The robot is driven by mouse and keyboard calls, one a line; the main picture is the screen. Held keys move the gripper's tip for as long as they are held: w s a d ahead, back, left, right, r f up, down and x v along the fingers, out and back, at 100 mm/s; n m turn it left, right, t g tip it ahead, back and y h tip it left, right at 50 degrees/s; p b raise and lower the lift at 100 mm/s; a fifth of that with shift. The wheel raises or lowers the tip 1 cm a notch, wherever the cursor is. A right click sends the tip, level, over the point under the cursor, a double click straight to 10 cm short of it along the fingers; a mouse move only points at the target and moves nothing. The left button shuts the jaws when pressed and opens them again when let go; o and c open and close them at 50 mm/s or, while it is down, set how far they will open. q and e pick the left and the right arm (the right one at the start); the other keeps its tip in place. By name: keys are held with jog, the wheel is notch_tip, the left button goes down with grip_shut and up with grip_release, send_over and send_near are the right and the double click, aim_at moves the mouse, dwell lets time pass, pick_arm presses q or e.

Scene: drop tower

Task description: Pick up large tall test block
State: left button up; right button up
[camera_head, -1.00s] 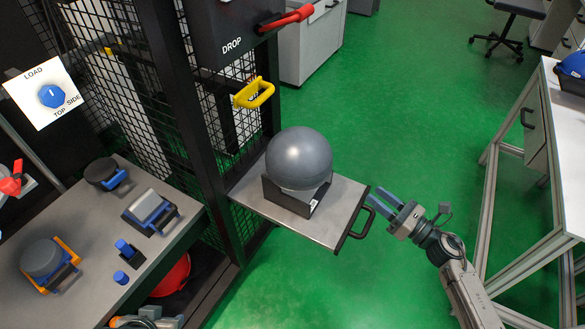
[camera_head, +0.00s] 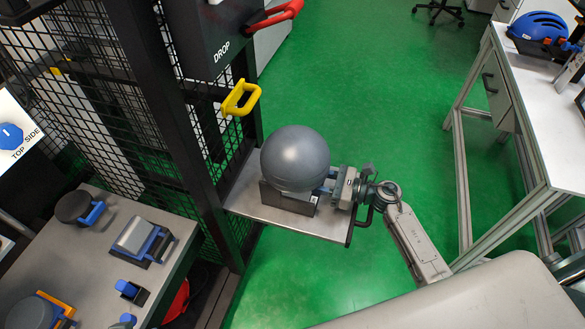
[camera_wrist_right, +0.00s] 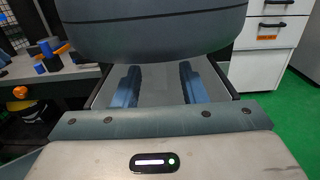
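A large dark grey ball (camera_head: 295,158) sits in a dark block (camera_head: 287,198) with a small white label, on the pull-out tray (camera_head: 262,211) of the drop tower. I cannot tell whether this is what the task calls the large tall test block. My right gripper (camera_head: 328,185) is at the right side of the ball and block, its fingers pointing at them. In the right wrist view the two blue fingers (camera_wrist_right: 158,82) are spread apart below the ball (camera_wrist_right: 155,28). Whether they touch the block is hidden. My left gripper is not in view.
A black mesh tower frame (camera_head: 170,110) with a yellow handle (camera_head: 240,98) stands behind the tray. A bench (camera_head: 85,261) at left holds blue and grey parts. A white table (camera_head: 540,100) with a blue helmet (camera_head: 540,27) is at right. Green floor lies between.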

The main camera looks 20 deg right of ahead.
jog(key=p+x, duration=0.1)
jog(key=x, duration=0.5)
jog(key=shift+f, duration=0.1)
jog(key=shift+s+d, duration=0.1)
jog(key=shift+c, duration=0.5)
grip_shut()
dwell(0.6)
